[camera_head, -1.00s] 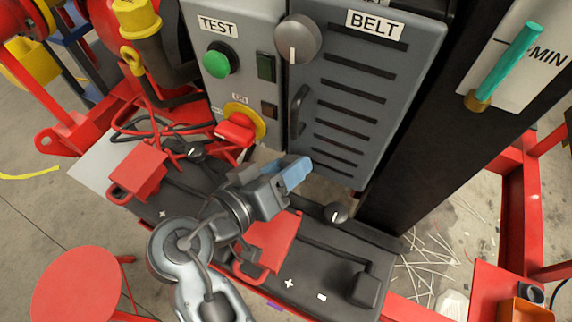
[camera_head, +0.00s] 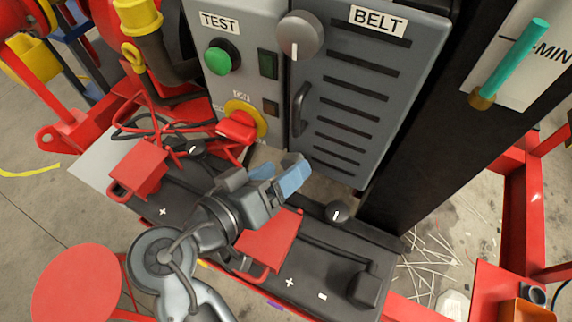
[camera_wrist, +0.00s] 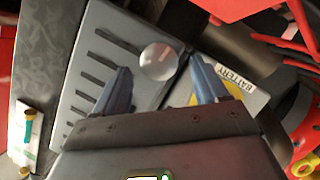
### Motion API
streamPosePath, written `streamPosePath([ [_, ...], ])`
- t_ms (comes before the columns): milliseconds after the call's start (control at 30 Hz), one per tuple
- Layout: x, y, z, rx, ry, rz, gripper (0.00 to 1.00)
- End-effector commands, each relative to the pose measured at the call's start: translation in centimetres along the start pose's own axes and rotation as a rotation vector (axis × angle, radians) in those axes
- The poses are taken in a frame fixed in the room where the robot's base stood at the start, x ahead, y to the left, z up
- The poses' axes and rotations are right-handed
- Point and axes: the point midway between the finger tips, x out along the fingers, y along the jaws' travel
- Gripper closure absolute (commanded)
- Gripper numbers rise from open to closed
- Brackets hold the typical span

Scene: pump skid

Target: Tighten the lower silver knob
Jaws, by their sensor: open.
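A round silver knob (camera_wrist: 158,62) shows in the wrist view at the edge of the slotted grey guard, beyond and between my fingertips. I take it as the lower one; in the head view my gripper seems to hide it. My gripper (camera_head: 280,172) is open and empty, in front of the guard's lower left corner. Its two blue fingers (camera_wrist: 165,88) stand wide apart in the wrist view, and I see no contact with the knob. Another grey knob with a white mark (camera_head: 300,35) sits higher, at the guard's upper left.
The slotted guard (camera_head: 350,120) has a black handle (camera_head: 299,110). Left of it are a green button (camera_head: 217,60) and a red switch (camera_head: 236,128). A black knob (camera_head: 338,213) stands low on the right. Red cables (camera_head: 150,120) lie left; a black post (camera_head: 420,130) stands right.

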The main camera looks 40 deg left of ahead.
Motion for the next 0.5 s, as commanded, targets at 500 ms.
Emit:
streamPosePath([
  [500, -5.5, 0.0, 0.1, 0.0, -0.001, 0.0, 0.27],
])
